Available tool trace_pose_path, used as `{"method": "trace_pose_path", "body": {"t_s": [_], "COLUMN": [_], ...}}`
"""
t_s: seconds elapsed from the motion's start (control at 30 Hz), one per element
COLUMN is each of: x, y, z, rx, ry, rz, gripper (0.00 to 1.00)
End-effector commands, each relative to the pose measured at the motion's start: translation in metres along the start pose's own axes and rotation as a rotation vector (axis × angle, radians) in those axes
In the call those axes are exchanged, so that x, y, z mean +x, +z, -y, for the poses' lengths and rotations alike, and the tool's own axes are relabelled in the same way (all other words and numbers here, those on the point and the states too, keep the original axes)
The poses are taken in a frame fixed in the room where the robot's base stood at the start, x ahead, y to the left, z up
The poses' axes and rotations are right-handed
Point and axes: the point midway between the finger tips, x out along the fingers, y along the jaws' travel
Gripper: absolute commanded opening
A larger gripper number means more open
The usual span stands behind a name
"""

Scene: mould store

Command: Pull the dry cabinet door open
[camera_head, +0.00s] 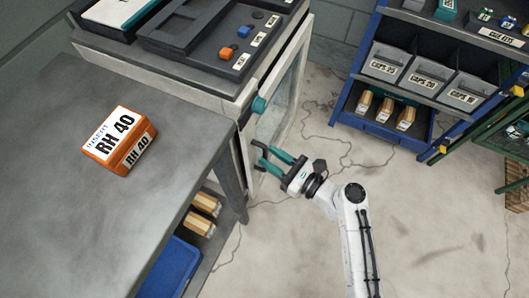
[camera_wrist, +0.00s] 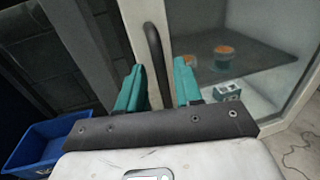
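The dry cabinet (camera_head: 190,88) is white and stands at top centre in the head view. In the wrist view, the white door frame (camera_wrist: 184,18) carries a dark upright bar handle (camera_wrist: 154,52). My gripper (camera_head: 259,154) is open beside the door's near edge, fingers pointing at it. In the wrist view, the teal fingers of my gripper (camera_wrist: 159,82) stand either side of the handle's lower part, with gaps. Whether they touch it cannot be told.
A grey bench (camera_head: 60,215) with an orange RH 40 box (camera_head: 120,139) stands left, a blue bin (camera_head: 172,268) below it. Dark trays (camera_head: 205,45) lie on the cabinet. A blue shelf rack (camera_head: 348,112) stands right. Cracked floor (camera_head: 300,225) between is clear.

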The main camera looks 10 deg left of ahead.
Motion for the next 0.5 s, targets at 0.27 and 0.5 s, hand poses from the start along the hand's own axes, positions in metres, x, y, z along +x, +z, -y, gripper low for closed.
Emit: {"method": "trace_pose_path", "body": {"t_s": [0.27,0.5], "x": [0.026,0.028], "y": [0.0,0.0], "z": [0.0,0.0], "rx": [-0.001,-0.001], "ry": [0.001,0.0], "rz": [-0.001,-0.001], "gripper": [0.35,0.35]}}
